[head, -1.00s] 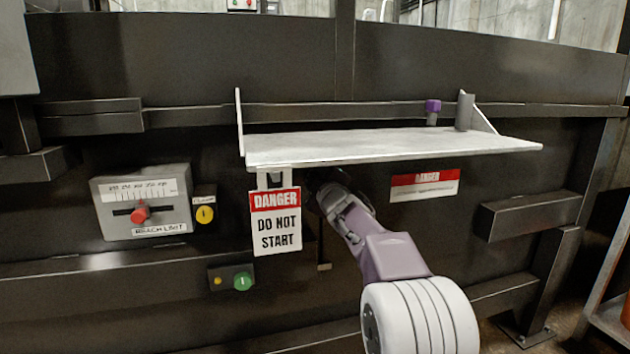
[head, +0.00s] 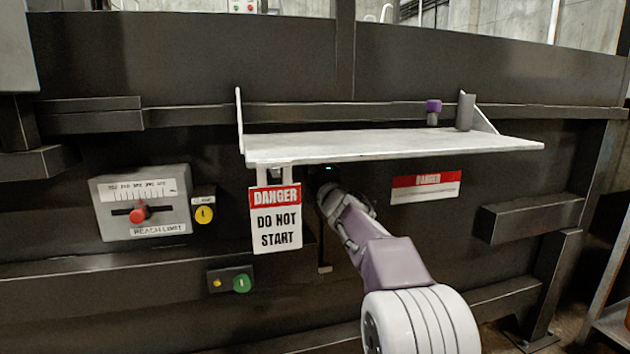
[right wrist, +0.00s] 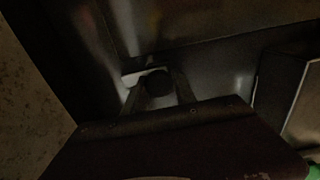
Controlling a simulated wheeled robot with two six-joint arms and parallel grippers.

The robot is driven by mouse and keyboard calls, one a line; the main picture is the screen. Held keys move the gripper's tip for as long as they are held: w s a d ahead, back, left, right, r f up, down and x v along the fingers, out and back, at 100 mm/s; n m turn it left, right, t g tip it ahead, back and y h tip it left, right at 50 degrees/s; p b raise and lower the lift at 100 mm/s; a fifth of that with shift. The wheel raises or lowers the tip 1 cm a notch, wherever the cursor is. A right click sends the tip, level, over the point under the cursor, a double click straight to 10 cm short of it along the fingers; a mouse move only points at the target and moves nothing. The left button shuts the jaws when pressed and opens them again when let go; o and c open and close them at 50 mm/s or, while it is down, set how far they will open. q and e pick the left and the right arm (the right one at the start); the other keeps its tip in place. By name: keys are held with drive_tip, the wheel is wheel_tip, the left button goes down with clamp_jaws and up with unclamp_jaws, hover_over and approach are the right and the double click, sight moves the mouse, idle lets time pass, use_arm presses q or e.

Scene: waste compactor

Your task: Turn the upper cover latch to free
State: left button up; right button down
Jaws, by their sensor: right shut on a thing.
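My right gripper (right wrist: 160,88) is shut on a dark round knob (right wrist: 157,82) in the right wrist view, with a finger on each side of it. A pale piece (right wrist: 131,79) shows just left of the knob. I take the knob to be part of the upper cover latch, but the dark picture does not show its turn position. In the head view my right gripper (head: 325,192) reaches under the white shelf (head: 390,145), right of the danger tag. The latch is hidden there by the gripper and shadow. My left gripper is not in view.
The danger tag (head: 275,218) hangs close left of my gripper. A purple-capped post (head: 433,107) stands at the shelf's back. A reach limit box (head: 143,202), yellow button (head: 204,215) and green button (head: 242,283) sit further left.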

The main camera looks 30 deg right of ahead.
drive_tip(key=shift+f, duration=0.1)
idle(0.3)
drive_tip(key=c, duration=1)
unclamp_jaws()
drive_tip(key=shift+c, duration=0.2)
drive_tip(key=shift+s, duration=0.1)
drive_tip(key=v, duration=0.9)
